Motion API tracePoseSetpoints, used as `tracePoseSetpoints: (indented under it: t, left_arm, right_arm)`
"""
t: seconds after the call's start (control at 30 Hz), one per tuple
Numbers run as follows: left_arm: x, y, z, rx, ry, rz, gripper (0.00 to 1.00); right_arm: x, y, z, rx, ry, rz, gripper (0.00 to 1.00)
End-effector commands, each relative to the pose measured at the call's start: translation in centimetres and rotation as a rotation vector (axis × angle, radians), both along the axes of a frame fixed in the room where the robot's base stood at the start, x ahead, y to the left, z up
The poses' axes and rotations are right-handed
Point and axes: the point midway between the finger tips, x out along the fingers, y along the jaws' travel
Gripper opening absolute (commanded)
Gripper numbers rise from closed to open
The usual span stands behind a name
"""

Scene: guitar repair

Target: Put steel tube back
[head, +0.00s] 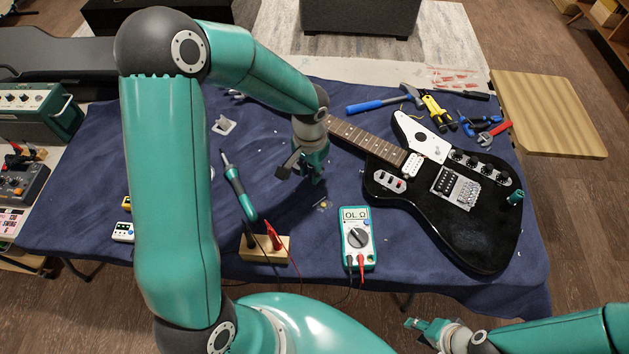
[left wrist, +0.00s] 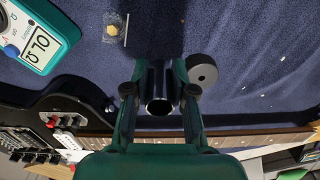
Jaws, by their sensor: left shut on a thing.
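My left gripper (head: 318,178) is over the blue cloth, between the guitar neck and the multimeter. In the left wrist view, the gripper (left wrist: 160,98) is shut on the steel tube (left wrist: 158,105), a short shiny cylinder seen nearly end-on with a dark hollow. In the head view I cannot make out the tube clearly at the fingers.
The black guitar (head: 455,215) lies on the blue cloth (head: 80,190) at right, its neck crossing behind my left gripper. The multimeter (head: 357,240), a wooden block with leads (head: 262,250) and a soldering iron (head: 238,185) lie nearby. A small bag (head: 322,204) lies below the gripper.

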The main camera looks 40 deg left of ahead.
Motion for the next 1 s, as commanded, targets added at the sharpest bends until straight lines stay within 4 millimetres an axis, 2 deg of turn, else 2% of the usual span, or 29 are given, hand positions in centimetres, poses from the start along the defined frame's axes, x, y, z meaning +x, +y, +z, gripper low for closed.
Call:
tracePoseSetpoints:
  t: [0.3, 0.7, 0.73, 0.8, 0.87, 1.0]
  left_arm:
    - [-0.1, 0.0, -3.9, -0.001, 0.004, -0.001, 0.00]
    - [0.0, -0.1, -4.5, -0.001, 0.000, -0.002, 0.00]
    - [0.0, -0.1, -4.5, -0.001, 0.000, -0.002, 0.26]
    - [0.0, -0.1, -4.4, -0.001, 0.000, -0.002, 0.38]
    - [0.0, -0.1, -4.4, -0.001, 0.000, -0.002, 0.48]
    - [0.0, -0.1, -4.4, -0.001, 0.000, -0.003, 0.50]
  right_arm:
    - [0.0, 0.0, -0.1, 0.000, 0.000, 0.000, 0.40]
    - [0.0, 0.0, -0.4, 0.000, 0.000, 0.000, 0.40]
    - [0.0, 0.0, -0.4, 0.000, 0.000, 0.000, 0.40]
    - [0.0, 0.0, -0.3, 0.000, 0.000, 0.000, 0.40]
    - [0.0, 0.0, -0.3, 0.000, 0.000, 0.000, 0.40]
    - [0.0, 0.0, -0.3, 0.000, 0.000, 0.000, 0.40]
